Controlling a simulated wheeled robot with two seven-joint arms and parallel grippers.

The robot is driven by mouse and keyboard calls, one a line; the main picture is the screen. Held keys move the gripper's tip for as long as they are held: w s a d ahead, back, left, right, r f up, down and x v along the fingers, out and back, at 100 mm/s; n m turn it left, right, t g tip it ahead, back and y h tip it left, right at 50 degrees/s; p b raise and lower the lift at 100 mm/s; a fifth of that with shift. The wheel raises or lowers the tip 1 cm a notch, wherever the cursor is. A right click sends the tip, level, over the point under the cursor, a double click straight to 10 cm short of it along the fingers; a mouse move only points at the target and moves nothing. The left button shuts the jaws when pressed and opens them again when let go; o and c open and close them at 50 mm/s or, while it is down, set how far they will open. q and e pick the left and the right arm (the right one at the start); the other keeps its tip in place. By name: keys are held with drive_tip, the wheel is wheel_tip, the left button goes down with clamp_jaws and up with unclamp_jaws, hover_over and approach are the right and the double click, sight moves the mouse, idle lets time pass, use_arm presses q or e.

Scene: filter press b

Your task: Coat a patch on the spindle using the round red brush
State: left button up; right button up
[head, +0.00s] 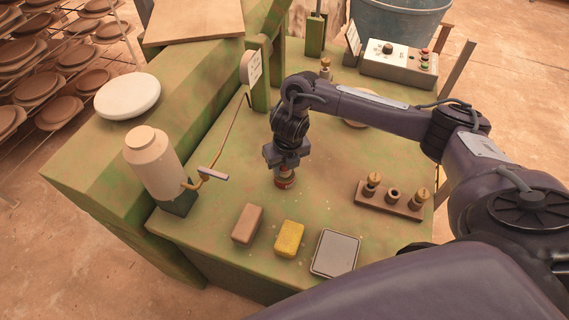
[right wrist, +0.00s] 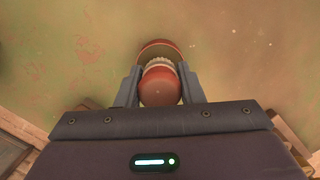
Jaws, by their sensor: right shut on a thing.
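My right gripper (head: 284,170) is low over the green bench top, left of its middle. In the right wrist view its two fingers (right wrist: 160,88) are shut on the round red brush (right wrist: 160,86), gripped by its domed top. Pale bristles show just beyond the dome. Past them is a round red rim (right wrist: 158,45) with a dull olive inside, partly hidden by the brush; I cannot tell how deep the bristles sit in it. In the head view, red (head: 285,183) shows under the fingers. I cannot clearly identify the spindle. My left gripper is not in view.
A brown block (head: 247,224), a yellow sponge (head: 289,238) and a grey-lidded box (head: 335,253) lie along the front. A wooden rack with brass fittings (head: 388,207) stands right. A cream bottle (head: 152,162) stands left, a control box (head: 399,62) at the back.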

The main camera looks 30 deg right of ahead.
drive_tip(key=shift+f+b, duration=0.45)
drive_tip(key=shift+f, duration=0.1)
idle(1.5)
drive_tip(key=shift+r, duration=0.1)
wheel_tip(320, 180, up, 7)
drive_tip(key=p, duration=0.6)
drive_tip(key=shift+a, duration=0.1)
idle(0.8)
